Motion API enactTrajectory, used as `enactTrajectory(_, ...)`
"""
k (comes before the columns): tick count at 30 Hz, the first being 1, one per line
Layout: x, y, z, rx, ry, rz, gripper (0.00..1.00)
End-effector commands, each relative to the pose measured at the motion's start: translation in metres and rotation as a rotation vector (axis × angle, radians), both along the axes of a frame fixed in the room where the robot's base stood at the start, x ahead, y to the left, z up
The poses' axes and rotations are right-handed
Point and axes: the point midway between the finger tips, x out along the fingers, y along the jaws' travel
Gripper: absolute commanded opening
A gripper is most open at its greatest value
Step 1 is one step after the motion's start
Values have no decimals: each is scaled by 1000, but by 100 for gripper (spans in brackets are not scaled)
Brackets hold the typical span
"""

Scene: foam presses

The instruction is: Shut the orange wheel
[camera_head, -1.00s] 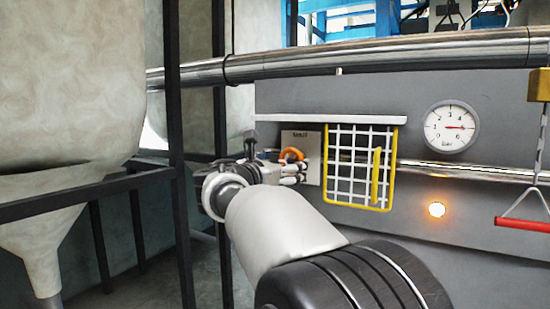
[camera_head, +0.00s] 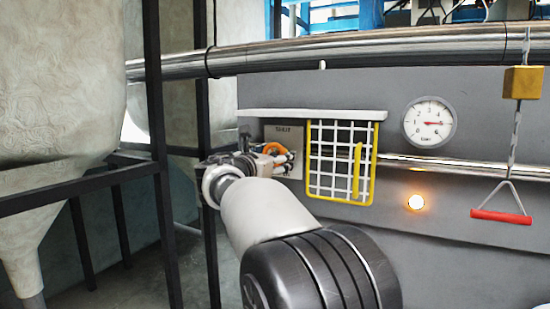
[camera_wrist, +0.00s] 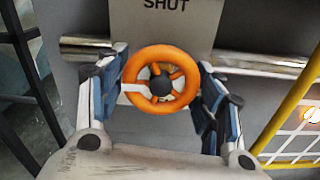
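The orange wheel (camera_wrist: 161,78) has a dark hub and a pale bar across its left side.
A yellow-framed white grid guard (camera_head: 341,160) stands close to the right of the wheel. A horizontal metal pipe (camera_wrist: 262,64) runs behind the wheel. A gauge (camera_head: 429,122), a lit orange lamp (camera_head: 416,202) and a hanging red handle (camera_head: 501,216) are farther right. Dark frame posts (camera_head: 158,145) stand left.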

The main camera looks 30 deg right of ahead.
Motion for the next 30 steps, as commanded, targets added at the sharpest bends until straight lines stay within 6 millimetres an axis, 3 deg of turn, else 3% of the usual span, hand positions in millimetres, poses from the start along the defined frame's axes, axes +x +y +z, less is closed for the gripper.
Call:
enactTrajectory(11,0,0,0,0,0,0,34)
enactTrajectory(20,0,0,-1,26,-35,0,34)
enactTrajectory(30,1,1,-2,166,-216,0,34)
